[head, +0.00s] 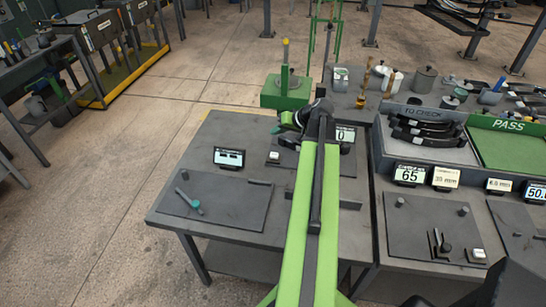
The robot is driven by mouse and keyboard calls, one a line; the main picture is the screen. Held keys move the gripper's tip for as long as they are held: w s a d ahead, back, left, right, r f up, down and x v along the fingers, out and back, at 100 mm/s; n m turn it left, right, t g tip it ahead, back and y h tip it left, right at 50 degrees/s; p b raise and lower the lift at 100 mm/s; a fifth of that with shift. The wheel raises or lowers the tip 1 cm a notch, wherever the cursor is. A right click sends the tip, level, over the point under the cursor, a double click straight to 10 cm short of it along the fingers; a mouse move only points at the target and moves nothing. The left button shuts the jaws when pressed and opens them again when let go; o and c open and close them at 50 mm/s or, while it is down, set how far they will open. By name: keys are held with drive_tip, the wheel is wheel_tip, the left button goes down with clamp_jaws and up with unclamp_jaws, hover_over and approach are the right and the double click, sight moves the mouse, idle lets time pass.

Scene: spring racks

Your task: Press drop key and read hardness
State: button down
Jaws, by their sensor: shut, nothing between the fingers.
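The display reading 0 (345,134) stands on the bench just right of my arm. The green tester body (284,93) with an upright post and yellow top is at the bench's far edge. My gripper (283,131) is shut and empty, close above the pale key. Whether it touches the key I cannot tell. My green arm hides the middle of the bench and part of the plate.
On the right are displays reading 65 (409,174) and 35 mm (445,178), a tray of dark springs (425,132) and a green PASS tray (515,150).

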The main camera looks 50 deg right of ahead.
sight(276, 156)
drive_tip(key=shift+f, duration=0.1)
wheel_tip(276, 156, down, 9)
drive_tip(key=b, duration=0.9)
idle(1.3)
drive_tip(key=shift+w+f+b, duration=0.1)
drive_tip(key=shift+f+b, duration=0.15)
drive_tip(key=shift+b, duration=0.05)
drive_tip(key=shift+f+b, duration=0.55)
idle(0.8)
drive_tip(key=shift+r, duration=0.1)
drive_tip(key=shift+r+p, duration=0.85)
drive_tip(key=shift+p, duration=0.1)
